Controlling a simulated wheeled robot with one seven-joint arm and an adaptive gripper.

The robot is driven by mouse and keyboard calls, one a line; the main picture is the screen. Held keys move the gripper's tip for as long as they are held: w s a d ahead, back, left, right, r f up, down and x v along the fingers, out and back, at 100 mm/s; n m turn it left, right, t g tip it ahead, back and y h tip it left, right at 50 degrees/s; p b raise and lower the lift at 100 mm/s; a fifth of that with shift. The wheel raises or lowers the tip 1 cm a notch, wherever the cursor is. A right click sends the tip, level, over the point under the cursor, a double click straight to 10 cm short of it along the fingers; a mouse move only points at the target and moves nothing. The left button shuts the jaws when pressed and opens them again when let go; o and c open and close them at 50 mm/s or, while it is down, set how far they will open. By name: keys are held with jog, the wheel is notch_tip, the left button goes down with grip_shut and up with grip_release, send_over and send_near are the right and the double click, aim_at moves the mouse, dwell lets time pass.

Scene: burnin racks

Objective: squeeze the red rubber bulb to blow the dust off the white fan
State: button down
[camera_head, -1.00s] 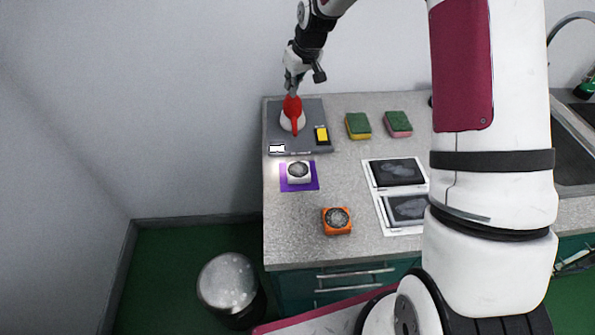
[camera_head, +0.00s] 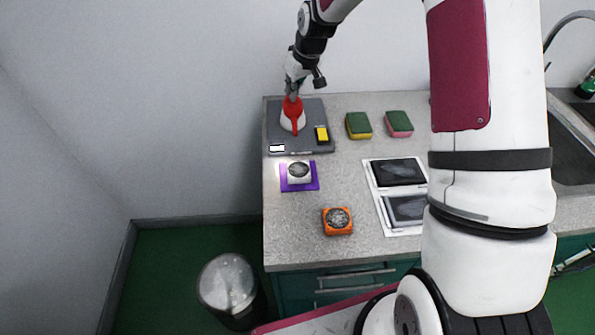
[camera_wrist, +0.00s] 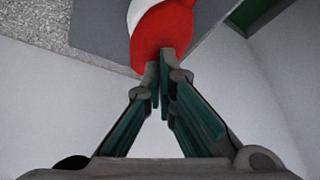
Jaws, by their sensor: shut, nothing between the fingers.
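The red rubber bulb (camera_head: 293,106) with its white holder (camera_head: 287,124) stands on a dark grey panel at the back left of the counter. Its red nozzle points toward the front, where the white fan (camera_head: 299,179) sits on a purple mat (camera_head: 313,184). The fan's round top looks dark grey; I cannot tell how much dust is on it. My gripper (camera_head: 293,94) is at the top of the bulb. In the wrist view, its fingertips (camera_wrist: 164,66) are together at the end of the red bulb (camera_wrist: 165,35), with nothing visible between them.
An orange fan (camera_head: 337,221) stands nearer the front edge. A yellow block (camera_head: 321,134) is on the grey panel (camera_head: 312,108). Two sponges, one yellow-green (camera_head: 358,125) and one pink-green (camera_head: 399,123), lie to the right. A bin (camera_head: 229,285) stands on the floor.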

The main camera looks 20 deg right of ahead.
jog(key=shift+f, duration=0.9)
jog(key=shift+r, duration=1.7)
jog(key=shift+f, duration=0.15)
dwell(0.4)
dwell(0.5)
jog(key=shift+f+b, duration=0.4)
jog(key=shift+f, duration=1.2)
jog(key=shift+r+p, duration=0.4)
jog(key=shift+r, duration=1.3)
